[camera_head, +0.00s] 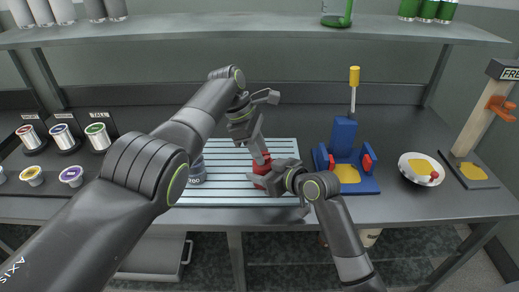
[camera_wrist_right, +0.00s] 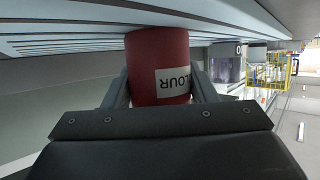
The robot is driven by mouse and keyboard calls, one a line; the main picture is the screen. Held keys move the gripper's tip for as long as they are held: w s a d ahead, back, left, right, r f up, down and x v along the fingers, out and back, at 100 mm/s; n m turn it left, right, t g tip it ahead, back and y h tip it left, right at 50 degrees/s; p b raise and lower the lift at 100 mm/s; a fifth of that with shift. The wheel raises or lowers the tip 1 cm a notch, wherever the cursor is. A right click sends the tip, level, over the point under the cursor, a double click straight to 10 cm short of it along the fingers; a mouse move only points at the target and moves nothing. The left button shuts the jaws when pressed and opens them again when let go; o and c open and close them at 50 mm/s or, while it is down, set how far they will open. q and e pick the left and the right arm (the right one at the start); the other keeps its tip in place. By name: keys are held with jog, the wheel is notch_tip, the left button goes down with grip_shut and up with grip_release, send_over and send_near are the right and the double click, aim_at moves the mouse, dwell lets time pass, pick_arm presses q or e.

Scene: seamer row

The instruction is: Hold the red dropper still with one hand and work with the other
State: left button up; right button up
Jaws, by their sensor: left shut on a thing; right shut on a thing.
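The red dropper (camera_head: 261,168) stands over the slatted mat at the middle of the bench, largely covered by my grippers. In the right wrist view it is a red cylinder (camera_wrist_right: 150,55) with a white label whose visible letters read "LOUR". My right gripper (camera_head: 264,181) is shut around its lower body from the front right, one finger on each side. My left gripper (camera_head: 260,153) comes down from above and is shut at the dropper's upper part. What exactly its fingertips grip is hard to see.
The slatted mat (camera_head: 222,190) carries a grey can (camera_head: 196,172), partly behind my left arm. To the right stand a blue fixture (camera_head: 342,135) with a yellow-handled tool, a white bowl (camera_head: 407,173) and a wooden post (camera_head: 476,125). Labelled cans (camera_head: 65,137) stand left. A shelf (camera_head: 260,28) hangs above.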

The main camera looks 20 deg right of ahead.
pick_arm(q)
jog(key=o, duration=1)
jog(key=shift+v, duration=3.8)
jog(key=shift+c, duration=0.3)
